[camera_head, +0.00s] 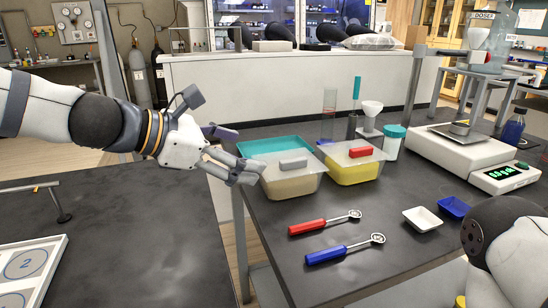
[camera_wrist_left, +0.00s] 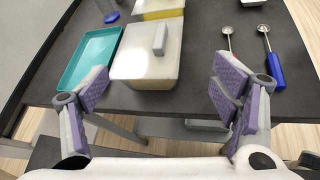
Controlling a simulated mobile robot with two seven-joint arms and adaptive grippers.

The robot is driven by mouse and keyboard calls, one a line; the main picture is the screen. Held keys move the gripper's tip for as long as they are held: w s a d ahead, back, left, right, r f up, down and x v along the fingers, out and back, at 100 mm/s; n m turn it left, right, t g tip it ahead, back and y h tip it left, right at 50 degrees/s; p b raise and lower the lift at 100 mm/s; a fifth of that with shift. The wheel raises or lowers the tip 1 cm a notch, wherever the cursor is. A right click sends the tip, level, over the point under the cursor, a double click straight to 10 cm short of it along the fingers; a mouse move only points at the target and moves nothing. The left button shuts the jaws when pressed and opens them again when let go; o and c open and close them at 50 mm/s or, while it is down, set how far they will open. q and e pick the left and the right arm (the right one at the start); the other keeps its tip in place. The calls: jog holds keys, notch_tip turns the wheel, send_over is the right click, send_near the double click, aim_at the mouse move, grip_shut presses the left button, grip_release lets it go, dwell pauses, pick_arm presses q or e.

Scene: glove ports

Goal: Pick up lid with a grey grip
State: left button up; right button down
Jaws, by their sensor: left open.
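The lid with a grey grip (camera_head: 272,172) is a pale, see-through cover on a tub with beige contents (camera_head: 290,187), near the table's left edge. Its grey grip (camera_head: 293,163) stands up on top. In the left wrist view the lid (camera_wrist_left: 135,68) and its grip (camera_wrist_left: 160,38) lie ahead, between the fingers in the picture. My left gripper (camera_head: 238,156) is open and empty, just left of the lid and apart from the grip. Its purple finger pads show wide apart in the left wrist view (camera_wrist_left: 160,95). My right gripper is out of view.
A tub with yellow contents (camera_head: 355,172) and a red-grip lid (camera_head: 360,152) stands just right. A teal tray (camera_head: 262,146) lies behind. Red (camera_head: 308,227) and blue (camera_head: 326,255) handled spoons lie in front. A balance (camera_head: 465,150) stands at right. My right arm shows lower right.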

aim_at(285, 163)
pick_arm(q)
jog(key=x, duration=0.3)
jog(key=b+x, duration=0.1)
jog(key=x, duration=0.3)
jog(key=b+x, duration=0.1)
jog(key=x, duration=0.3)
jog(key=shift+f, duration=0.35)
jog(key=shift+w+d+f, duration=0.1)
jog(key=shift+w+d, duration=0.1)
jog(key=shift+d, duration=0.1)
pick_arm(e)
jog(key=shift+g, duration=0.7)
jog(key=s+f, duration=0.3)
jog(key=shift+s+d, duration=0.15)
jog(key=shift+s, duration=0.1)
pick_arm(q)
jog(key=shift+r, duration=0.2)
jog(key=shift+c, duration=1.1)
jog(key=c, duration=1.5)
